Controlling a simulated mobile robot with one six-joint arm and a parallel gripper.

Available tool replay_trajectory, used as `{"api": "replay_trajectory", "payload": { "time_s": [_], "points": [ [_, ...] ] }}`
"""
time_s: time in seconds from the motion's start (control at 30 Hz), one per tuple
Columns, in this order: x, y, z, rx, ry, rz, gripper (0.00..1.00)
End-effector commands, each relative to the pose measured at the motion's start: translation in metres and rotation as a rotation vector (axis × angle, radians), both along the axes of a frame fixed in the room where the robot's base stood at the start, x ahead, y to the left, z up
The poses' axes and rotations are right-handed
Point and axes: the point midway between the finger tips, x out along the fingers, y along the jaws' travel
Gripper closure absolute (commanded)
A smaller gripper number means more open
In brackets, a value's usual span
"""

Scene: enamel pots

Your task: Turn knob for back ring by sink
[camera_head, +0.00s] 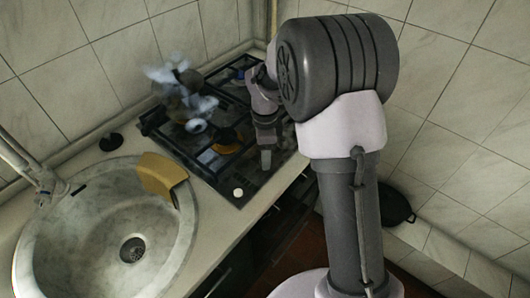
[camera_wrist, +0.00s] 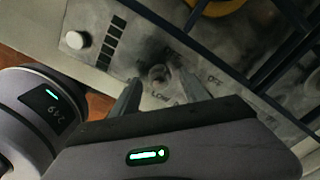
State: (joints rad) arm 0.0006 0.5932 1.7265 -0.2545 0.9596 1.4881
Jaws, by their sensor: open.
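The gas hob (camera_head: 218,172) is a dark panel set in the counter, with its knobs along the front edge. A white round knob (camera_head: 238,192) sits at the corner nearest the sink; it also shows in the wrist view (camera_wrist: 77,40), left of my gripper. My gripper (camera_head: 266,160) points down over the front strip of the hob. In the wrist view my open fingers (camera_wrist: 158,78) stand either side of a greyish knob or knob stem (camera_wrist: 158,73). I cannot tell whether they touch it. "LOW" and "OFF" markings are near it. The other knobs are hidden by my arm.
The round sink (camera_head: 75,235) is at left, with a yellow cloth or sponge (camera_head: 160,175) on its rim. Dark grates (camera_wrist: 262,70) lie close beyond my fingers. A tiled wall (camera_head: 110,50) stands behind.

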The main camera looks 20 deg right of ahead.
Motion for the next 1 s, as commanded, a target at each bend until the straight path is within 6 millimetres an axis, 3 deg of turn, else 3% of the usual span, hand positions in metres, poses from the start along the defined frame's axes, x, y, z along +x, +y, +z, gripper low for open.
{"api": "replay_trajectory", "payload": {
  "time_s": [0.17,0.4,0.53,0.7,1.0],
  "points": [
    [0.001,0.0,0.035,0.0,-0.004,0.0,0.47],
    [0.001,0.0,0.119,-0.001,-0.005,0.0,0.47],
    [0.001,0.0,0.152,-0.001,-0.003,0.0,0.47],
    [0.0,0.0,0.172,0.0,-0.002,0.0,0.47],
    [0.0,0.0,0.174,0.0,0.0,0.0,0.47]
  ]
}}
